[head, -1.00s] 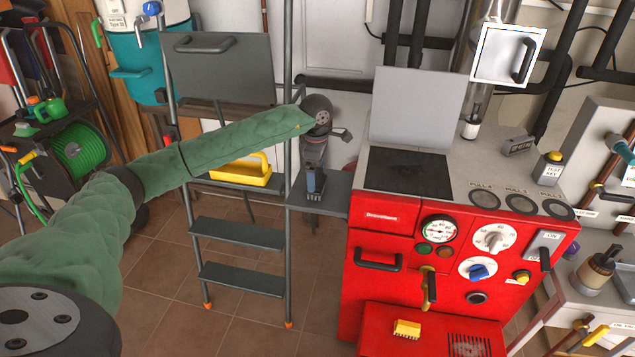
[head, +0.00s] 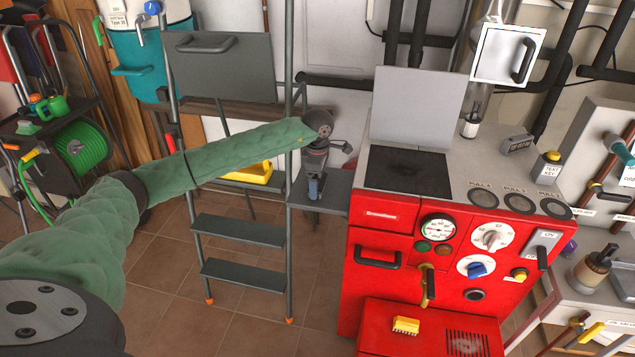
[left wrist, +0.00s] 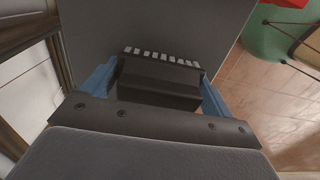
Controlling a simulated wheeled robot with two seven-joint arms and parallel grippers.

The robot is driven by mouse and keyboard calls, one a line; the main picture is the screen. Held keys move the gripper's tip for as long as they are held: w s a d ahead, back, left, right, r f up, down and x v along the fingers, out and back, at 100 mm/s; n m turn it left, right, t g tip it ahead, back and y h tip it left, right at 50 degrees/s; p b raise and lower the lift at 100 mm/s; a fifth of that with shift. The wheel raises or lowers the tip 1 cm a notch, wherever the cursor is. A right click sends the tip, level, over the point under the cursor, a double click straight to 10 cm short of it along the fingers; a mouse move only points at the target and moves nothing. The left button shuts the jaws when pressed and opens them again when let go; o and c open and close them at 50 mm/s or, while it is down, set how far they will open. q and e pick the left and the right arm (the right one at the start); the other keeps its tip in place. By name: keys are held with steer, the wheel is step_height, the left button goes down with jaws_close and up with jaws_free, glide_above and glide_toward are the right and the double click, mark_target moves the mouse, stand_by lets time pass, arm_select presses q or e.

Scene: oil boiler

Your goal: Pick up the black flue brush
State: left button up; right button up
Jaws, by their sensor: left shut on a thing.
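The black flue brush (left wrist: 160,82) shows in the left wrist view as a dark block with a row of pale bristle tufts along its far edge. My left gripper (left wrist: 155,85) is shut on it, with one blue finger at each side. In the head view my left gripper (head: 315,187) points down at the small grey shelf (head: 333,200) between the stepladder and the red boiler. The brush is hard to make out there. I cannot tell whether it touches the shelf. My right gripper is not in view.
The stepladder (head: 240,231) stands just left of the shelf, with a yellow tray (head: 250,174) on it. The red boiler (head: 385,220) stands close on the right. A yellow brush (head: 405,325) lies on its lower ledge. Tiled floor is open in front of the ladder.

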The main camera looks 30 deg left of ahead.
arm_select(q)
steer(key=shift+r, duration=0.1)
steer(key=shift+r, duration=0.25)
steer(key=r+b, duration=0.2)
steer(key=r, duration=0.1)
steer(key=shift+w+d+r, duration=0.15)
steer(key=shift+d+r, duration=0.15)
steer(key=shift+d, duration=0.05)
steer(key=w+d+r, duration=0.1)
steer(key=d+r, duration=0.1)
steer(key=d, duration=0.1)
steer(key=w+d+r+b, duration=0.1)
steer(key=d+r, duration=0.1)
steer(key=d, duration=0.2)
steer(key=w+d+r+b, duration=0.1)
steer(key=d+r, duration=0.1)
steer(key=d, duration=0.1)
steer(key=shift+w+d+r, duration=0.15)
steer(key=shift+w+r, duration=0.15)
steer(key=shift+r, duration=0.05)
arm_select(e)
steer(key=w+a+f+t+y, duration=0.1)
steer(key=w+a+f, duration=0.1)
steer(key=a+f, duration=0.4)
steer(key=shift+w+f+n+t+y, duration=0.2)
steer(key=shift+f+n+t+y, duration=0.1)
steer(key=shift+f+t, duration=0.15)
